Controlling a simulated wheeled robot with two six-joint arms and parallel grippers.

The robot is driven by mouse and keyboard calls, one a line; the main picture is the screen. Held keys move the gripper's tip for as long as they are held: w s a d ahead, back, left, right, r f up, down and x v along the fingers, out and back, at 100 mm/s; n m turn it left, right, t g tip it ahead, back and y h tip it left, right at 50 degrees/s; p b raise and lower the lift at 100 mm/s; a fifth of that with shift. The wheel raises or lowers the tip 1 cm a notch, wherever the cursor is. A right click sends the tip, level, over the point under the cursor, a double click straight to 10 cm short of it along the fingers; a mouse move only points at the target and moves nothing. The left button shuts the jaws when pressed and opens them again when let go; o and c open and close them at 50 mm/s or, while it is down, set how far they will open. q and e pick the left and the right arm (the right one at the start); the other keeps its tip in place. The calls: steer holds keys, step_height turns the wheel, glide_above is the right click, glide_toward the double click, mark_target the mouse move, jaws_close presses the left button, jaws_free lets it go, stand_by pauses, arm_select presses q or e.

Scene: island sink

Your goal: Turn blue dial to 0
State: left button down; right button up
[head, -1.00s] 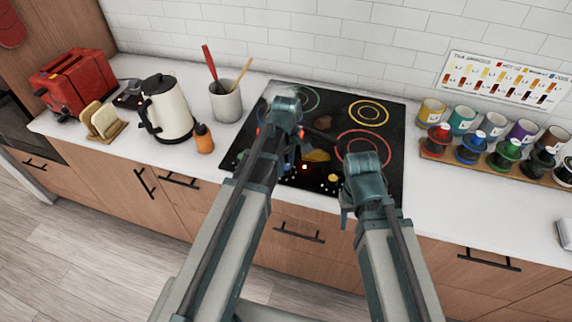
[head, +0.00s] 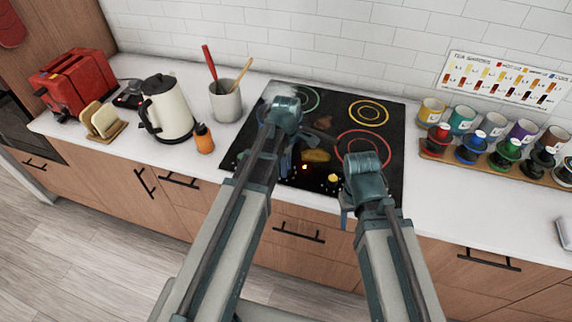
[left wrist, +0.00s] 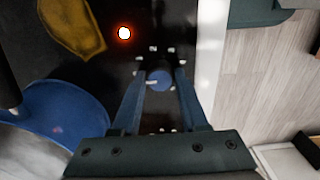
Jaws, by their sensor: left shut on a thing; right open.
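The blue dial (left wrist: 159,80) sits on the black cooktop near its front edge, with white marks around it and a pale pointer line on its left side in the left wrist view. My left gripper (left wrist: 159,91) is shut on the dial, one finger on each side of it. In the head view the left gripper (head: 284,158) reaches down to the front of the cooktop (head: 352,182), and my arm hides the dial there. My right gripper (head: 346,212) is open and empty over the cooktop's front right edge.
A glowing red light (left wrist: 124,33) and a yellow-brown piece (left wrist: 72,27) are close to the dial. A yellow dial (head: 333,178) is to its right. A kettle (head: 170,110), an orange bottle (head: 204,139) and a utensil crock (head: 226,103) stand left of the cooktop.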

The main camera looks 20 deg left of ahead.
arm_select(q)
steer(key=shift+c, duration=2.2)
jaws_free()
steer(key=shift+r, duration=0.15)
step_height(320, 180, up, 14)
steer(key=p, duration=1.4)
steer(key=shift+f, duration=0.25)
